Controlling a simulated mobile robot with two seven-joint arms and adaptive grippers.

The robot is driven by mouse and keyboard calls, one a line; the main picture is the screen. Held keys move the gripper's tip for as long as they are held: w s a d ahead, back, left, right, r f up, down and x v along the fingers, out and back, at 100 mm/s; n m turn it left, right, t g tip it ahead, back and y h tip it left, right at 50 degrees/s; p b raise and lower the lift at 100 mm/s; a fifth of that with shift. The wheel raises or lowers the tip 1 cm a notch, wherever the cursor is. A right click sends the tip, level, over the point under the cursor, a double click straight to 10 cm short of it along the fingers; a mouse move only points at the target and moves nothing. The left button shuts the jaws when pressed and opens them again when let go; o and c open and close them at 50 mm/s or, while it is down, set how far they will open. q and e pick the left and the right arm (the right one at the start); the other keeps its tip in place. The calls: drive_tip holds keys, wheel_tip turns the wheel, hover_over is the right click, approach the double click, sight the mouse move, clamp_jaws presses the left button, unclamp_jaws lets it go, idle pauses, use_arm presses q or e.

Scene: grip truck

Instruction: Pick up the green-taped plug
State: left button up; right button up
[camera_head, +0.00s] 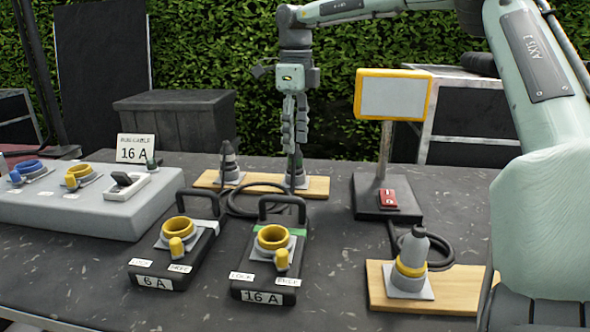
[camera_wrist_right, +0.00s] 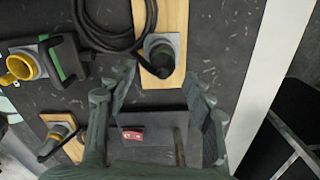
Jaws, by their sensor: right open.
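Two dark plugs stand upright on the rear wooden board in the head view: a left one (camera_head: 229,165) and a right one (camera_head: 298,176). I cannot make out green tape on either. My right gripper (camera_head: 295,140) points down above the right plug, its fingers partly covering that plug's top. In the right wrist view the gripper (camera_wrist_right: 163,85) is open, with the plug (camera_wrist_right: 160,58) just beyond the gap between its fingertips. Green tape shows on the 16 A socket box (camera_head: 272,230). My left gripper is not in view.
A 6 A socket box (camera_head: 170,250) stands left of the 16 A box. A grey panel (camera_head: 95,215) is at far left. A grey plug with a yellow ring (camera_head: 410,265) stands front right. A sign post on a base with a red switch (camera_head: 388,198) stands near the gripper.

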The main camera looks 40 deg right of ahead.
sight(295, 155)
wheel_tip(295, 155, down, 4)
drive_tip(key=shift+w+r+p, duration=0.1)
drive_tip(key=shift+w+p, duration=0.05)
drive_tip(key=shift+p, duration=0.15)
drive_tip(key=shift+d+f, duration=0.1)
drive_tip(key=shift+f, duration=0.4)
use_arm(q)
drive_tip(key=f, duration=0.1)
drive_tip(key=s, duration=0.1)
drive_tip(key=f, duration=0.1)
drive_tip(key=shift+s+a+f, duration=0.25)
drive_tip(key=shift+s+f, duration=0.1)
use_arm(e)
clamp_jaws()
